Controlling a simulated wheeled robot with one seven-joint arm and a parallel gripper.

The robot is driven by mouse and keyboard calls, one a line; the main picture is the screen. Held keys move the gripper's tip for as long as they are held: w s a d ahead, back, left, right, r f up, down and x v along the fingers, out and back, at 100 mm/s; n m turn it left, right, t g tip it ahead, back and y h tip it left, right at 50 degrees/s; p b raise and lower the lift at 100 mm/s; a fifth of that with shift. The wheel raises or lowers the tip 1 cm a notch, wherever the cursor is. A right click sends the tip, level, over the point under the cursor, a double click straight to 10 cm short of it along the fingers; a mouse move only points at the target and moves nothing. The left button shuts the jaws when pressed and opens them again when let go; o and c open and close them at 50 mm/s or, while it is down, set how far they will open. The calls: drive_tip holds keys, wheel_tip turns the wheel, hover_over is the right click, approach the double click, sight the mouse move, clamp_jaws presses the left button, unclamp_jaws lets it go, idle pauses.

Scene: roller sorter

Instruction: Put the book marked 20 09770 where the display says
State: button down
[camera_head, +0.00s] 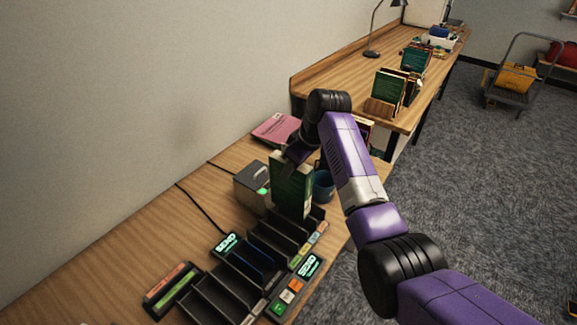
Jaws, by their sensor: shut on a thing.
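My gripper (296,155) is shut on the top of a green book (290,187). The book is upright, at the far end of the black sorter (208,302); I cannot tell whether it touches the sorter or a slot. Its mark is too small to read. The sorter has several open slots with small coloured labels along its right side. A lit display (309,266) stands at the sorter's right, above coloured buttons, and another lit display (229,244) is at its left. Their text is too small to read surely.
A grey box (251,187) with a green light stands left of the book, and a blue mug (324,186) right of it. A pink book (275,128) lies behind. A farther desk holds a book rack (380,108) and a lamp (373,52). The wooden table's left part is clear.

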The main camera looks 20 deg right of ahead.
sight(300, 180)
drive_tip(key=shift+f+b, duration=2.7)
drive_tip(key=shift+f, duration=2.35)
drive_tip(key=c, duration=0.9)
unclamp_jaws()
drive_tip(key=shift+f, duration=0.1)
drive_tip(key=shift+b+v, duration=0.65)
drive_tip(key=shift+v, duration=3.35)
